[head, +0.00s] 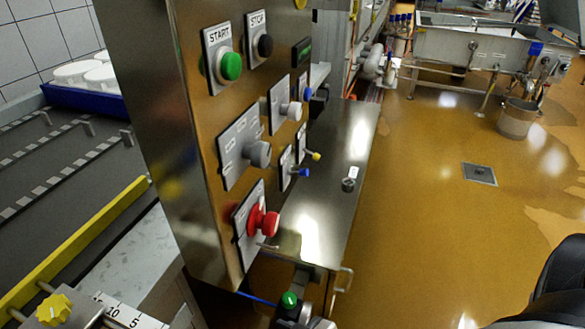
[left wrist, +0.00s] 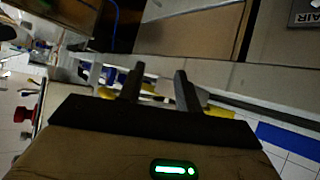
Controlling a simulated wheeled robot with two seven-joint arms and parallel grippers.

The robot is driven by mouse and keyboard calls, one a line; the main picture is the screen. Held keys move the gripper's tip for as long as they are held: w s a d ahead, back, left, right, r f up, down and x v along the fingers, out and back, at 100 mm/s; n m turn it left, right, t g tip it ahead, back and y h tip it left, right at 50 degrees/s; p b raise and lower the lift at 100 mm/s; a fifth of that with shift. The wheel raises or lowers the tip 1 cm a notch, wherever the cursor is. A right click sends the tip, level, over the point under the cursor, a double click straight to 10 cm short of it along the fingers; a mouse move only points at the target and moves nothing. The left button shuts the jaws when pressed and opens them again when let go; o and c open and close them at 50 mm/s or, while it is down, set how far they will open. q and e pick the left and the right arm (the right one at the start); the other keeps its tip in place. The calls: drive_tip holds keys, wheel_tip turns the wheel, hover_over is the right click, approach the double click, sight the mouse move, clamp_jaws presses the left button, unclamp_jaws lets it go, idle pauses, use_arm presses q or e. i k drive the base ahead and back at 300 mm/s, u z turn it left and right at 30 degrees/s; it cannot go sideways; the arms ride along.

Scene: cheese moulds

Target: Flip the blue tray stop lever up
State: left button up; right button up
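The steel control panel (head: 215,130) stands in the middle of the head view. Two small levers with blue tips are on its face: one low (head: 304,173) beside a yellow-tipped lever (head: 315,156), and one higher up (head: 308,93). Their labels are too small to read, so I cannot tell which is the tray stop. My left gripper (left wrist: 158,76) shows in the left wrist view with its two fingers apart and nothing between them. A dark part with a green light (head: 289,300), at the bottom of the head view below the panel, appears to be mine. My right gripper is not in view.
A green START button (head: 230,66), a black STOP button (head: 264,46), a grey knob (head: 258,153) and a red mushroom button (head: 264,221) project from the panel. A steel surface (head: 335,140) lies right of it. A yellow rail (head: 75,245) edges the conveyor at left.

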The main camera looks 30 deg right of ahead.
sight(305, 172)
drive_tip(key=k, duration=1.15)
drive_tip(key=z, duration=0.9)
drive_tip(key=i, duration=1.35)
drive_tip(key=u, duration=0.9)
